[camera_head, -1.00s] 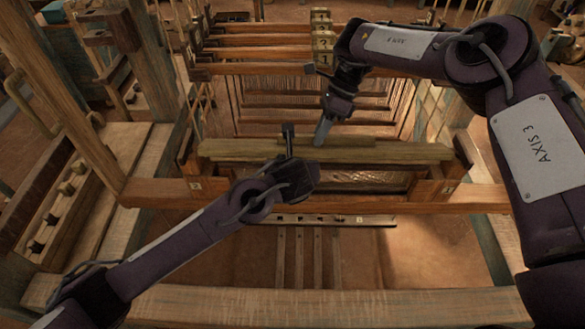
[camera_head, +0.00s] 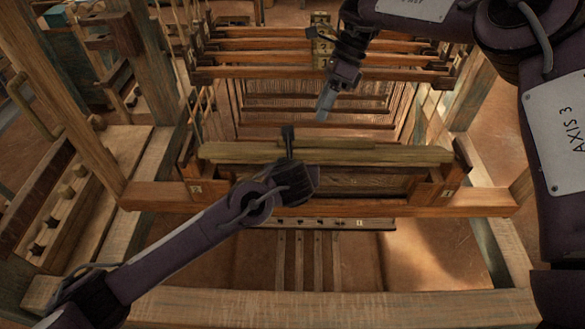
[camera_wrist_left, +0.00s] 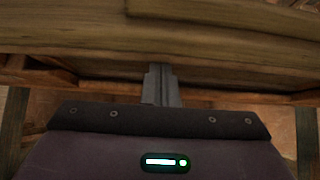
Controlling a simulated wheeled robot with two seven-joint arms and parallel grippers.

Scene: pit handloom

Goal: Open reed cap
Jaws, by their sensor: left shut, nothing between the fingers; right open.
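The reed cap (camera_head: 385,155) is a long light wooden bar across the loom's front frame, with a raised strip along its middle. It also spans the top of the left wrist view (camera_wrist_left: 225,45). My left gripper (camera_head: 288,136) is shut with nothing between its fingers, at the cap's near side left of its middle. In the left wrist view its fingers (camera_wrist_left: 160,80) reach up to the cap's lower edge; I cannot tell whether they touch. My right gripper (camera_head: 325,108) is open and empty, above and behind the cap, apart from it.
Below the cap is a wooden beam (camera_head: 460,204) with small numbered tags. Several harness bars (camera_head: 270,72) cross behind it, under my right arm. A post (camera_head: 150,70) and pegged bench (camera_head: 60,205) stand at the left. A front beam (camera_head: 400,305) runs nearest me.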

